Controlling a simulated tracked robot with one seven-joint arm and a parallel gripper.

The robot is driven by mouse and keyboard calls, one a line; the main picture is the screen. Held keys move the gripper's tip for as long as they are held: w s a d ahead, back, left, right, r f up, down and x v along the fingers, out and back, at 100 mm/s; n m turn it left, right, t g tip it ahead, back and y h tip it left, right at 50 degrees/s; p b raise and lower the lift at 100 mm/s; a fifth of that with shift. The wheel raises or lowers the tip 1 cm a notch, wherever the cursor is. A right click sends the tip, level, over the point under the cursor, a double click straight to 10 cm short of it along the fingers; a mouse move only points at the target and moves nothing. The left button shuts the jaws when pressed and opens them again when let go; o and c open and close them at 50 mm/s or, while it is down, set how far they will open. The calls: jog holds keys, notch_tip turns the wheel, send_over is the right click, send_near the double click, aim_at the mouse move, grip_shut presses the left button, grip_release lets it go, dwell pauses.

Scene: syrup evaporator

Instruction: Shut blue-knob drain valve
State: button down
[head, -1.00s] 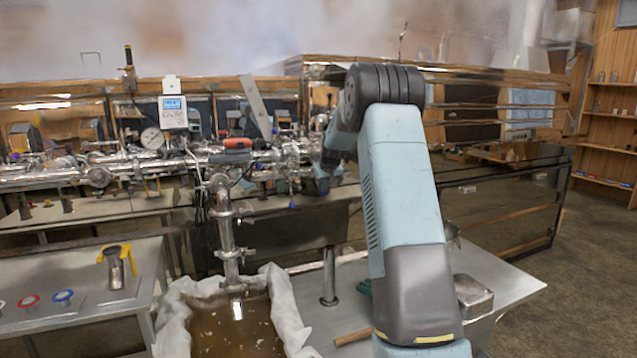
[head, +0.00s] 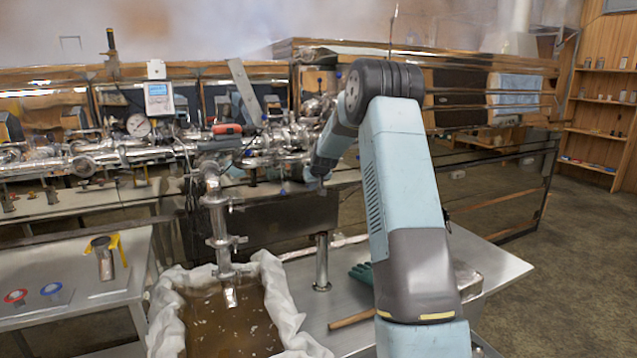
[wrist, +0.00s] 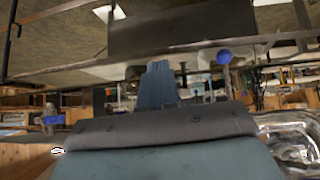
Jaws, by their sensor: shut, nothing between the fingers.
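A small blue knob (head: 283,191) hangs below the steel pipework, just left of my gripper (head: 314,182) in the head view. In the wrist view one blue knob (wrist: 224,57) lies right of and above my gripper's fingers (wrist: 158,68), apart from them. A second blue knob (wrist: 52,118) shows at the left. I cannot tell which one matches the knob in the head view, or how its handle is turned. My fingers are shut and empty, pointing up in the wrist view. In the head view my own arm partly hides the gripper.
Steel pipes with a gauge (head: 138,125) and a white display box (head: 159,98) run behind. A vertical pipe (head: 220,225) ends over a cloth-lined tank (head: 280,285) of brown liquid. A steel table (head: 480,255) holds a green glove (head: 361,272). Open floor lies right.

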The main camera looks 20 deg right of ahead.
jog(key=x, duration=0.6)
jog(key=shift+w+a+r, duration=0.25)
jog(key=shift+w+a, duration=0.05)
jog(key=shift+w, duration=0.15)
dwell(0.4)
